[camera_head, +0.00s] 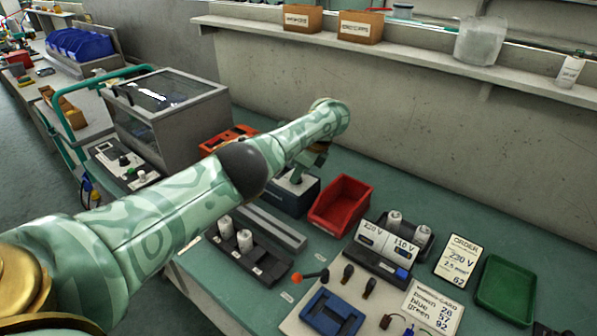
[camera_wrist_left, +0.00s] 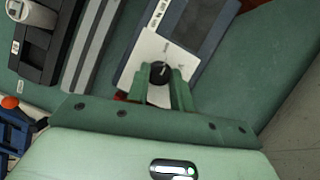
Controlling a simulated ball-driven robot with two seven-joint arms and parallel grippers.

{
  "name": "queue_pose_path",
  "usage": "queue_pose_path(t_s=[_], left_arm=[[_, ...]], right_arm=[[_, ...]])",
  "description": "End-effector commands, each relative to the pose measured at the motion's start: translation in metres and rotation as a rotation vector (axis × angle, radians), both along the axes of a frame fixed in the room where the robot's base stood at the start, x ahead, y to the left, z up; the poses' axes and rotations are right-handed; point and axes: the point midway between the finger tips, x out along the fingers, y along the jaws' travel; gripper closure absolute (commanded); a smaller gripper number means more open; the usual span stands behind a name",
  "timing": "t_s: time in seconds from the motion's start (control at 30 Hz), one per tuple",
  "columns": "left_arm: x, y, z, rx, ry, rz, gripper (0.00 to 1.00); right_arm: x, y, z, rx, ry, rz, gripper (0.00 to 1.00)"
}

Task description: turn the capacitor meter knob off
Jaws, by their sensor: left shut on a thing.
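The capacitor meter (camera_head: 291,198) is a dark blue box with a pale panel, standing on the green bench behind the grey rail. In the left wrist view its white panel (camera_wrist_left: 150,48) and dark display (camera_wrist_left: 198,27) show, with a round black knob (camera_wrist_left: 160,71) on the panel. My left gripper (camera_head: 299,176) reaches down over the meter; its wrist hides part of the panel in the head view. In the left wrist view its green fingers (camera_wrist_left: 160,80) are shut on the knob, one on each side. The knob's exact pointer setting is too small to read. My right gripper is out of view.
A red bin (camera_head: 341,205) stands close to the right of the meter. A black rack (camera_head: 262,264) with white capacitors and a grey rail (camera_head: 272,226) lie in front. A glass-topped cabinet (camera_head: 178,130) stands left, beyond my arm. The wall shelf (camera_head: 440,75) runs behind.

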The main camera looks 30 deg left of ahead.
Motion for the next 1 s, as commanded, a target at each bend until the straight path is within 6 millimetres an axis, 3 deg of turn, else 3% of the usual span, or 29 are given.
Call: queue_pose_path(t_s=[0.03,0.1,0.47,0.57,0.8,1.0], left_arm=[[0.0,-0.002,-0.002,-0.007,0.002,-0.001,0.69],[0.0,-0.002,-0.002,-0.006,0.001,-0.001,0.55],[0.001,-0.004,0.007,-0.003,-0.001,-0.001,0.55],[0.002,-0.01,0.025,-0.003,-0.004,-0.001,0.55],[0.007,-0.035,0.085,-0.005,-0.004,-0.003,0.55],[0.011,-0.053,0.125,-0.004,-0.001,-0.002,0.55]], right_arm=[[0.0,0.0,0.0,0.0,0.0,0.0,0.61],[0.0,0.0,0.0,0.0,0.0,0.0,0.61],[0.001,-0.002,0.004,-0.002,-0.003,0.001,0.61],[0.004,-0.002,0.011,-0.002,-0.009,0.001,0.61],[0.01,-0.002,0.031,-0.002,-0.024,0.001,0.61],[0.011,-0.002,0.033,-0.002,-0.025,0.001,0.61]])
